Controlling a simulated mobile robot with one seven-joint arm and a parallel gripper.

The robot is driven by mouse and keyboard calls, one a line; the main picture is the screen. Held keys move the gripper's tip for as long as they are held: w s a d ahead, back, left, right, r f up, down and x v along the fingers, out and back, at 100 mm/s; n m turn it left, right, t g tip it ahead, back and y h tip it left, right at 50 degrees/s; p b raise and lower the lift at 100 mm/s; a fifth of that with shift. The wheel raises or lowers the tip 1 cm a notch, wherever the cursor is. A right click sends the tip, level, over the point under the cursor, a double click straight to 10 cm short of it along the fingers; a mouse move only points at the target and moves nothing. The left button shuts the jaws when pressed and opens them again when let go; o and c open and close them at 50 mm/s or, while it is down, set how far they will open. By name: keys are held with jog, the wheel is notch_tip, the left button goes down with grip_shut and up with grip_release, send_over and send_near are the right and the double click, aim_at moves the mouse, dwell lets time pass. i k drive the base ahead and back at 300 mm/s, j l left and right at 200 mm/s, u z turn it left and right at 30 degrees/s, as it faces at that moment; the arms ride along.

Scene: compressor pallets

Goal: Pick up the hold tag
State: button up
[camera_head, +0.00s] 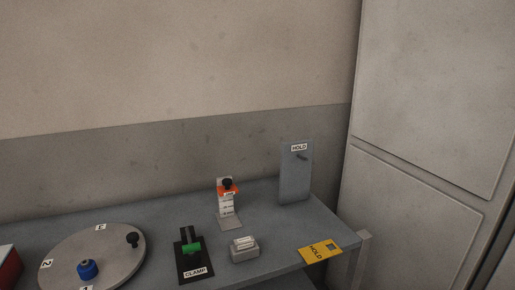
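The hold tag (320,251) is a flat yellow card with dark lettering reading HOLD. It lies on the grey table (270,198) near the right front corner, close to the edge. Behind it stands an upright grey plate (295,176) with a white HOLD label and a small dark peg. Nothing hangs on the peg. My gripper is not in the head camera view.
Left of the tag is a small grey block (244,250) with a white label. Further left are the CLAMP base (195,264) with a green handle, and a round numbered disc (62,262). An orange-and-white stand (228,205) is behind. A wall panel (430,100) rises right.

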aim_at(313, 253)
jog(key=i+j+z, duration=0.2)
jog(key=z, duration=1.45)
jog(key=j, duration=0.5)
jog(key=i+j, duration=0.15)
jog(key=j, duration=0.35)
